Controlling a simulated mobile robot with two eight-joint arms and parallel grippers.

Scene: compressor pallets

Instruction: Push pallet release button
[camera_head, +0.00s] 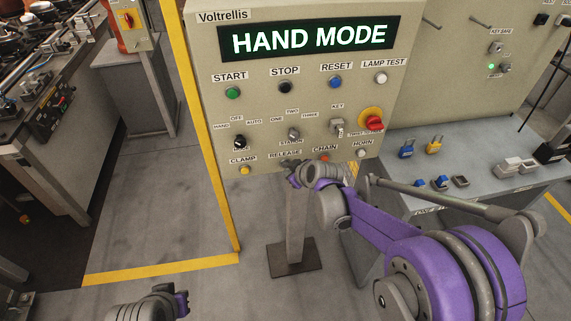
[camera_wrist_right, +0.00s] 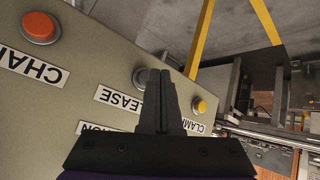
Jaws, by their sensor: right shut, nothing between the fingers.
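The control panel (camera_head: 205,100) stands ahead with a lit "HAND MODE" display. Its RELEASE label (camera_head: 285,155) is in the bottom row, between the yellow CLAMP button (camera_head: 245,170) and the orange CHAIN button (camera_head: 324,158). In the head view my right gripper (camera_head: 289,168) covers the release button. In the right wrist view the grey release button (camera_wrist_right: 139,77) shows beside the shut, empty fingertips (camera_wrist_right: 161,76), partly hidden by them; I cannot tell whether they touch. Part of my left gripper (camera_head: 180,301) shows at the bottom edge, its jaws unclear.
The HORN button (camera_head: 361,153) and red emergency stop (camera_head: 374,122) are to the right on the panel. A grey shelf (camera_head: 480,150) with padlocks stands right of it. A yellow post (camera_head: 205,130) is at its left.

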